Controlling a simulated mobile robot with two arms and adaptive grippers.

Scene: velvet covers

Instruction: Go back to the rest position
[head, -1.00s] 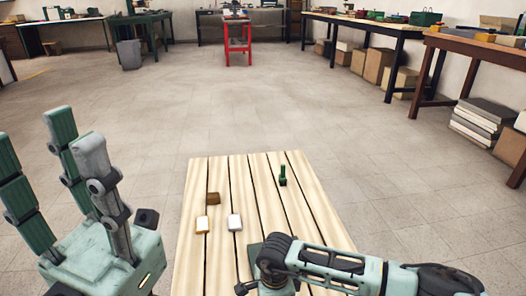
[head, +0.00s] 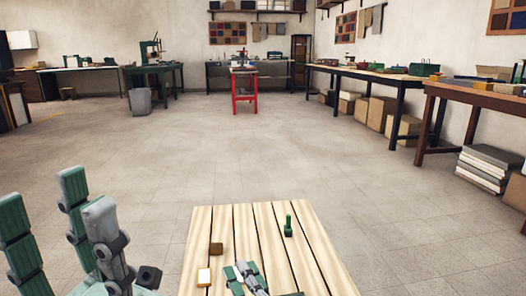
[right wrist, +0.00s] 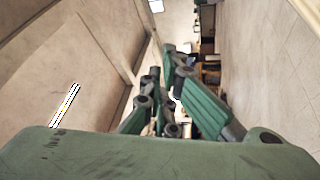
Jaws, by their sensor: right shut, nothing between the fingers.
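My left gripper (head: 58,203) stands at the lower left of the head view, left of the slatted wooden table (head: 262,225). Its green and grey fingers point up, spread apart and empty. My right gripper (head: 246,276) shows at the bottom of the head view, in front of the table's near part. Its fingers also fill the middle of the right wrist view (right wrist: 165,95), drawn together with nothing held. My right arm is mostly out of the head view.
On the table are a brown block (head: 216,249), a white-topped tan block (head: 204,277) and a green upright item (head: 288,224). The floor beyond is clear up to a red stand (head: 244,92). Workbenches line the back and the right (head: 372,77).

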